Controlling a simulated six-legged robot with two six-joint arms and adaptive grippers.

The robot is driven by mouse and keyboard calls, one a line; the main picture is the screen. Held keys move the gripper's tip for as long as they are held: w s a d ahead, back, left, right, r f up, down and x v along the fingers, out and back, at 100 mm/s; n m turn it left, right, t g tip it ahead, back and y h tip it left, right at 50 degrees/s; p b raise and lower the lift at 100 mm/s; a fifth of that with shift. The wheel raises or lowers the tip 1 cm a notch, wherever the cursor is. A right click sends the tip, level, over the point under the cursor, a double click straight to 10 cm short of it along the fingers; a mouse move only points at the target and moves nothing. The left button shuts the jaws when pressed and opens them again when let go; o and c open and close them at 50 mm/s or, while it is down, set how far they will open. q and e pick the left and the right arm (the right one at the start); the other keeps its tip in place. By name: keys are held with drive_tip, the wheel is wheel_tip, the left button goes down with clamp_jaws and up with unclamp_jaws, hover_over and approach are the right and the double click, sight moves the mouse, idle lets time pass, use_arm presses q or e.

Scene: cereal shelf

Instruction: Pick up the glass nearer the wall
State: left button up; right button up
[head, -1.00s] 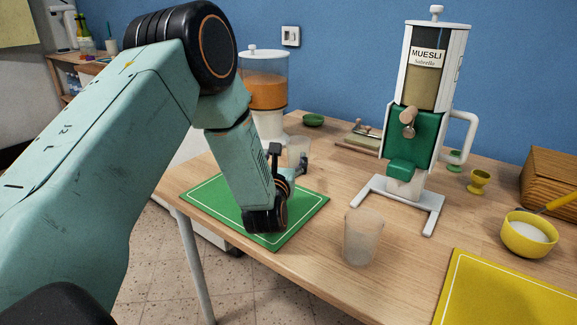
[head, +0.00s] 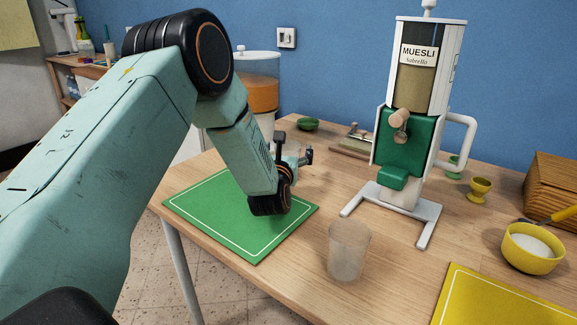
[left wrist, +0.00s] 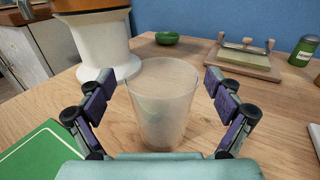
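The far glass (left wrist: 163,105), clear and frosted, stands upright on the wooden table. In the left wrist view it is between the two spread fingers of my left gripper (left wrist: 160,84), with a gap on each side. In the head view my left gripper (head: 294,152) is beside the green mat's far right corner, and this glass is mostly hidden behind it. A second similar glass (head: 348,250) stands upright near the table's front edge, closer to me. My right gripper is not in view.
A green mat (head: 225,215) lies under my left arm. The muesli dispenser (head: 415,120) stands right of the gripper. Behind are a white-based dispenser (left wrist: 95,45), a green bowl (left wrist: 167,38) and a board with a metal handle (left wrist: 244,60). A yellow bowl (head: 532,252) is at right.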

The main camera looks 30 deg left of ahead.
use_arm(q)
drive_tip(key=shift+d, duration=0.1)
drive_tip(key=c, duration=1.3)
